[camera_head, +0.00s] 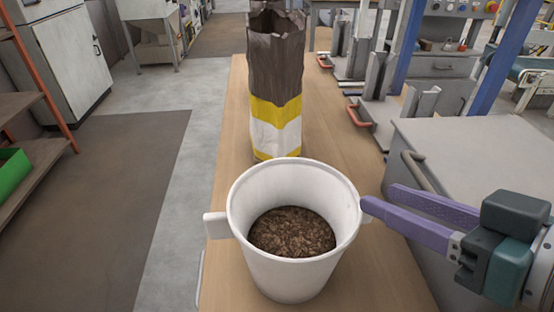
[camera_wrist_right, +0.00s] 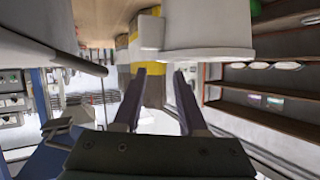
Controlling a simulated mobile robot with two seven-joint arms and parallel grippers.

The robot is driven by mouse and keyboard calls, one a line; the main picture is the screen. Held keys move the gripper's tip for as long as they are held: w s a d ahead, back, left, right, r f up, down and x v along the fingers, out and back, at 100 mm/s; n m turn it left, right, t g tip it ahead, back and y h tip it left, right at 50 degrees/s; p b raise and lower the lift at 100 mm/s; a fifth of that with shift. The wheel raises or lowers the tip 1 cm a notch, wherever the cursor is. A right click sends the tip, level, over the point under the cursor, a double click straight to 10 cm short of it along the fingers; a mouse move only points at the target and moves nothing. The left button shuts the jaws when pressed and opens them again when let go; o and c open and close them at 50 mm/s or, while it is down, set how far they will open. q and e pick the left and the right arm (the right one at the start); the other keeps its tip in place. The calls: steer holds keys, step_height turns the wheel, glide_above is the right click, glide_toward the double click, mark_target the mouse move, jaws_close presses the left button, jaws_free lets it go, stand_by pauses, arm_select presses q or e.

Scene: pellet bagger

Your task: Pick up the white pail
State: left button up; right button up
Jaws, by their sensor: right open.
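The white pail (camera_head: 290,270) stands upright on the wooden bench, part filled with brown pellets (camera_head: 292,232). A square lug (camera_head: 216,225) sticks out on its left side; its right side is partly covered by my gripper's fingertip. My right gripper (camera_head: 380,198) is at the pail's right, its purple fingers open and empty, pointing at the rim. In the wrist view the pail (camera_wrist_right: 205,30) fills the top right, just beyond the open fingertips (camera_wrist_right: 164,69); whether they touch it I cannot tell. My left gripper is not in view.
An open brown, yellow and white bag (camera_head: 276,90) stands on the bench (camera_head: 225,180) behind the pail. A grey cabinet (camera_head: 480,150) is at the right, under my arm. Metal fixtures with red handles (camera_head: 360,115) stand behind it. Open floor (camera_head: 100,200) lies left.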

mark_target(344, 182)
steer(key=b+x, duration=0.1)
steer(key=x, duration=0.7)
steer(key=shift+w+a+f, duration=0.15)
steer(key=shift+w+a, duration=0.1)
jaws_close()
stand_by(1.1)
